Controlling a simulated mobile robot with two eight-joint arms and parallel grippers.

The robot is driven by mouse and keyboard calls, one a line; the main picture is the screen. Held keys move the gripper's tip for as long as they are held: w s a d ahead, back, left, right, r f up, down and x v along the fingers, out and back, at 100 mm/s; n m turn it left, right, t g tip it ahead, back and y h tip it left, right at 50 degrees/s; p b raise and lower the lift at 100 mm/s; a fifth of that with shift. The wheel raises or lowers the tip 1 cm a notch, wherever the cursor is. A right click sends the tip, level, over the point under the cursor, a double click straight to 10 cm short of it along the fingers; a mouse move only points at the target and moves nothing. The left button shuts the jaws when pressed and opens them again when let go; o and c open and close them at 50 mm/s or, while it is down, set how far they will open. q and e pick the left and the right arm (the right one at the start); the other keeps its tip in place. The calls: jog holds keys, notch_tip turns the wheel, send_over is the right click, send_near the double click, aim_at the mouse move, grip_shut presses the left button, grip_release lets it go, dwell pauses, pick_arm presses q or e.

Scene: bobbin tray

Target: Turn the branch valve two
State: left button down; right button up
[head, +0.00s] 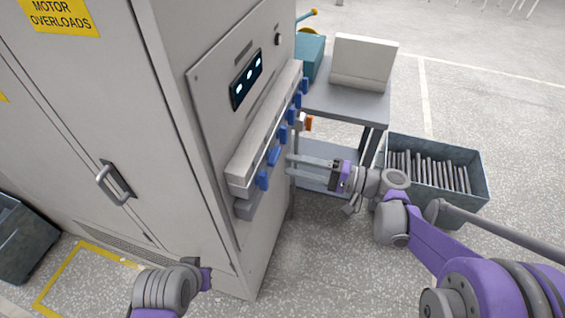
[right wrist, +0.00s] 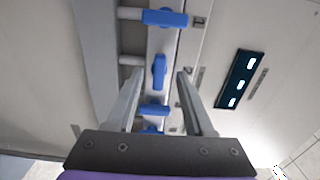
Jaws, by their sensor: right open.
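A pale manifold bar (head: 262,140) runs along the side of the grey cabinet and carries several blue valve handles (head: 275,156). I cannot read which one is numbered two. My right gripper (head: 290,164) is open, its fingers pointing at the bar near the lower handles. In the right wrist view, a blue handle (right wrist: 159,72) lined up along the fingers shows between the fingertips, and I cannot tell if they touch it. Another blue handle (right wrist: 166,18) beyond it lies crosswise. My left gripper (head: 206,274) is low at the cabinet's corner, its fingers not clear.
An orange piece (head: 308,123) sits behind the bar. A lit display panel (head: 246,80) is on the cabinet face above it. A grey cart (head: 345,103) stands behind, and a bin of rods (head: 480,187) stands on the floor at right. The floor in front is clear.

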jog(key=v, duration=0.6)
jog(key=shift+d, duration=0.25)
jog(key=shift+s+a, duration=0.1)
jog(key=s+a+f+g+h+p, duration=0.1)
jog(key=s+a+f+g+h, duration=0.15)
jog(key=s+f+h, duration=0.5)
jog(key=s+d+f+n+t+h+p, duration=0.1)
jog(key=s+d+n+t+h+p, duration=0.1)
jog(key=s+d+h, duration=0.7)
jog(key=shift+s+d+f+n+h, duration=0.4)
jog(key=shift+d+n, duration=0.1)
jog(key=shift+n, duration=0.2)
jog(key=shift+a, duration=0.1)
dwell(0.6)
